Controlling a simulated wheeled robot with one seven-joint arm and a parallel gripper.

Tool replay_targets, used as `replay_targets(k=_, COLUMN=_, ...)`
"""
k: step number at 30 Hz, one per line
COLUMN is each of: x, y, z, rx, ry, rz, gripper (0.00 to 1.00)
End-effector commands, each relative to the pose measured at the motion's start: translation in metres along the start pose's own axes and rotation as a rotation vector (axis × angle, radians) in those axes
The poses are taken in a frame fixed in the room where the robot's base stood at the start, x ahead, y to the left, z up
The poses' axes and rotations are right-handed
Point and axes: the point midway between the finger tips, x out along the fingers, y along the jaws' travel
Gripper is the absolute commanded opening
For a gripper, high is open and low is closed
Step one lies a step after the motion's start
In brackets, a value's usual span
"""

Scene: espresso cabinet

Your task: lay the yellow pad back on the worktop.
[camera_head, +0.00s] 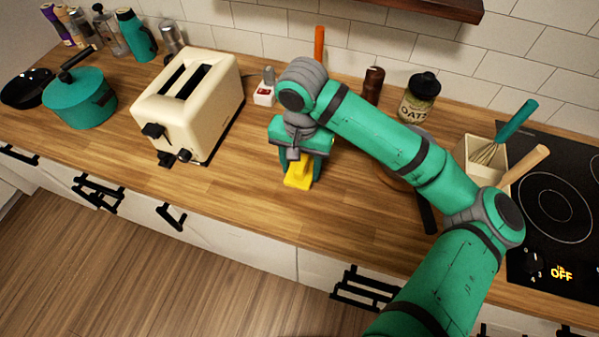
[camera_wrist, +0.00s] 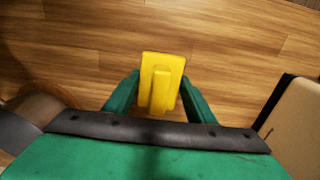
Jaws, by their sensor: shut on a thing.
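The yellow pad (camera_head: 298,176) is between the fingers of my gripper (camera_head: 300,172), which points down over the wooden worktop (camera_head: 245,193). In the wrist view the yellow pad (camera_wrist: 162,72) shows a flat plate with a raised ridge, and the two green fingers of my gripper (camera_wrist: 158,95) close on its sides. Bare worktop (camera_wrist: 110,55) lies around it. I cannot tell whether the pad's underside touches the worktop or is slightly above it.
A cream toaster (camera_head: 188,105) stands to the left and a teal pot (camera_head: 80,98) beyond it. A small white shaker box (camera_head: 264,94) and an oats jar (camera_head: 420,98) stand behind. A utensil holder (camera_head: 468,155) and black hob (camera_head: 553,205) are at right. The worktop front is clear.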

Motion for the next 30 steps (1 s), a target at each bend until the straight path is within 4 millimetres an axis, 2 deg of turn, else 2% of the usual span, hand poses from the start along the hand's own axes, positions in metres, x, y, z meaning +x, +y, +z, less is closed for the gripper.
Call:
replay_targets(k=2, x=0.009, y=-0.007, z=-0.002, rx=-0.002, ry=-0.002, rz=0.001, gripper=0.29)
replay_targets(k=6, x=0.028, y=-0.004, z=-0.001, rx=-0.001, ry=-0.001, rz=0.002, gripper=0.29)
replay_targets(k=9, x=0.035, y=-0.004, z=-0.002, rx=0.0, ry=0.0, rz=0.001, gripper=0.29)
replay_targets(k=21, x=0.04, y=-0.004, z=-0.002, rx=0.002, ry=-0.001, rz=0.0, gripper=0.29)
replay_targets(k=22, x=0.04, y=-0.004, z=-0.002, rx=0.002, ry=-0.001, rz=0.0, gripper=0.53)
replay_targets(k=24, x=0.04, y=-0.004, z=-0.002, rx=0.001, ry=-0.001, rz=0.0, gripper=0.69)
replay_targets(k=30, x=0.04, y=-0.004, z=-0.002, rx=0.0, ry=0.0, rz=0.0, gripper=0.69)
